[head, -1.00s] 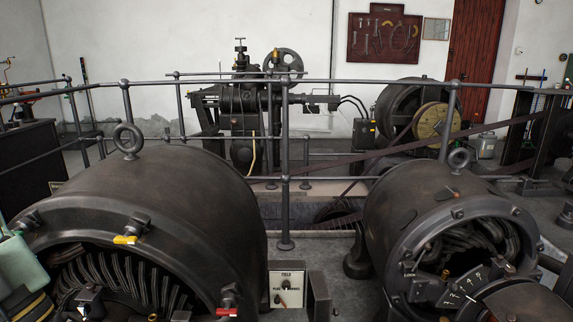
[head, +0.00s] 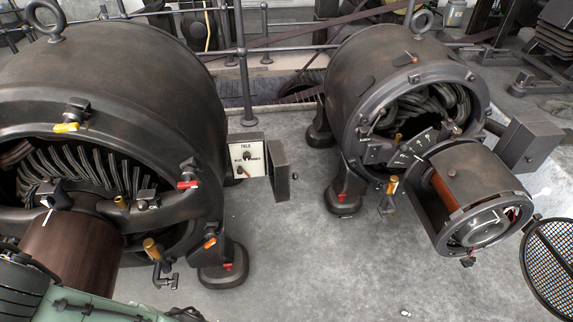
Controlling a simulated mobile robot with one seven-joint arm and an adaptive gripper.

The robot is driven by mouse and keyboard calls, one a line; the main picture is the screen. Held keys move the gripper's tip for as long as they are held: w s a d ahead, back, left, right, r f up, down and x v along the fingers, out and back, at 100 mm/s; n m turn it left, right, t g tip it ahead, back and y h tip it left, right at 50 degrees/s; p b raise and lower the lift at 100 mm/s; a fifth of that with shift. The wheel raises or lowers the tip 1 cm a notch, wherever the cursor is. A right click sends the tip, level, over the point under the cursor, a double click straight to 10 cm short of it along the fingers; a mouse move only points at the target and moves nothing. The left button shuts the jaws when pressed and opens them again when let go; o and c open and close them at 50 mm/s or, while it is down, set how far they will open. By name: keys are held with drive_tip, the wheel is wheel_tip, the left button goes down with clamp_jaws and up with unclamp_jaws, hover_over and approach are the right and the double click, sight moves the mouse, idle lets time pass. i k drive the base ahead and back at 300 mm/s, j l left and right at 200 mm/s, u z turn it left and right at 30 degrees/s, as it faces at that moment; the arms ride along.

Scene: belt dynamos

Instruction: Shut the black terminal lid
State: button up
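I cannot tell for sure which part is the black terminal lid. A dark upright plate (head: 280,171), like a lid swung open, stands at the right edge of a white panel (head: 247,158) between the two dynamos. The panel carries a knob and a small switch. A dark grey box (head: 523,148) juts from the right side of the right dynamo (head: 385,75); it looks closed from here. My gripper is not seen, so whether it is open or shut does not show.
The large left dynamo (head: 140,75) fills the left side, with yellow and red handles. A black mesh guard (head: 553,262) stands at the right edge. A green body (head: 70,305) with black parts crosses the bottom left. Grey floor (head: 310,265) between the dynamos is clear.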

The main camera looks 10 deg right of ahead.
sight(281, 177)
drive_tip(key=i+l+u, duration=0.15)
drive_tip(key=l+u, duration=0.3)
drive_tip(key=l, duration=0.85)
drive_tip(key=l+u, duration=0.5)
drive_tip(key=l, duration=0.8)
drive_tip(key=k, duration=0.1)
